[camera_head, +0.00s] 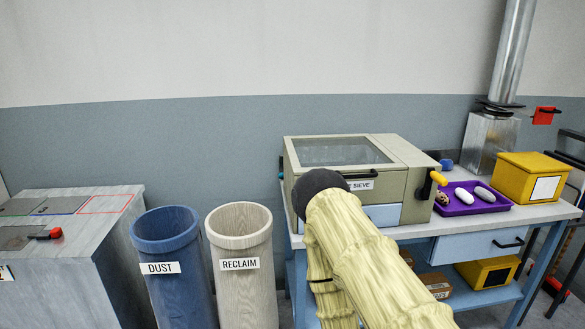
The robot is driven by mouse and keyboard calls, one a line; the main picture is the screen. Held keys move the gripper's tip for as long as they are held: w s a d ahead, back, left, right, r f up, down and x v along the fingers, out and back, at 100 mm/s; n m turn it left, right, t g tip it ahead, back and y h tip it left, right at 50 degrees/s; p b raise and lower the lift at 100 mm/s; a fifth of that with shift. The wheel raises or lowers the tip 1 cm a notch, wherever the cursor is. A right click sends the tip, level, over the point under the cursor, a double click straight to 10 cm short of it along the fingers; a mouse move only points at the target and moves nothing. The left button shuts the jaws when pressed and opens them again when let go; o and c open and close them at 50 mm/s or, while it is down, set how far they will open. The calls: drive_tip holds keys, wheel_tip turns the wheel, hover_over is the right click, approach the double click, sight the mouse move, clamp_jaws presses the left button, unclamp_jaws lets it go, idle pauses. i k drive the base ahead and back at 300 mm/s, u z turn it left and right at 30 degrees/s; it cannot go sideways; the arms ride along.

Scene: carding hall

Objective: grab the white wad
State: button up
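A white wad (464,196) lies in a purple tray (456,211) on the workbench at the right. A paler grey, similarly oval wad (485,194) lies just to its right in the same tray. A small brown speckled wad (442,198) is at the tray's left side. My arm, in a pale yellow sleeve with a dark rounded joint, rises in the lower middle, left of the tray. My gripper is not in view, so I cannot see whether it holds anything.
A sieve box (410,155) with a glass lid and a yellow-knobbed lever (438,178) stands left of the tray. A yellow box (508,174) stands to its right. Bins labelled DUST (170,300) and RECLAIM (241,295) and a grey cabinet (98,250) are left.

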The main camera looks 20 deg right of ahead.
sight(463, 195)
drive_tip(key=z, duration=0.55)
drive_tip(key=i, duration=1.5)
drive_tip(key=z, duration=0.85)
